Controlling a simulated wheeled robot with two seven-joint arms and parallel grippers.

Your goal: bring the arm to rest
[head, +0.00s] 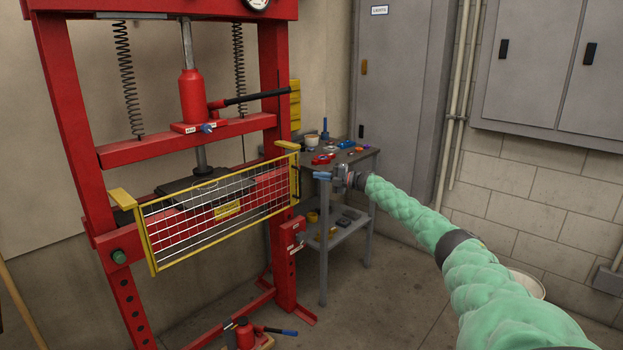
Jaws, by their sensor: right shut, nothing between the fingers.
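My right arm, in a pale green quilted sleeve, reaches in from the lower right of the head view. Its gripper (322,175) is shut and empty, with blue fingertips pointing left. In the picture it lies just right of the yellow-framed mesh guard (215,214) of a red shop press (75,120), and in front of a small grey workbench. I cannot tell whether the fingertips touch the guard's edge. The guard stands across the front of the press. My left gripper is not in view.
The grey workbench (345,157) carries small tools and coloured parts, with more on its lower shelf. A red bottle jack (244,333) is on the floor by the press. Grey cabinets (537,65) hang on the right wall. A pale bucket (527,284) stands behind my arm. Floor at centre is clear.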

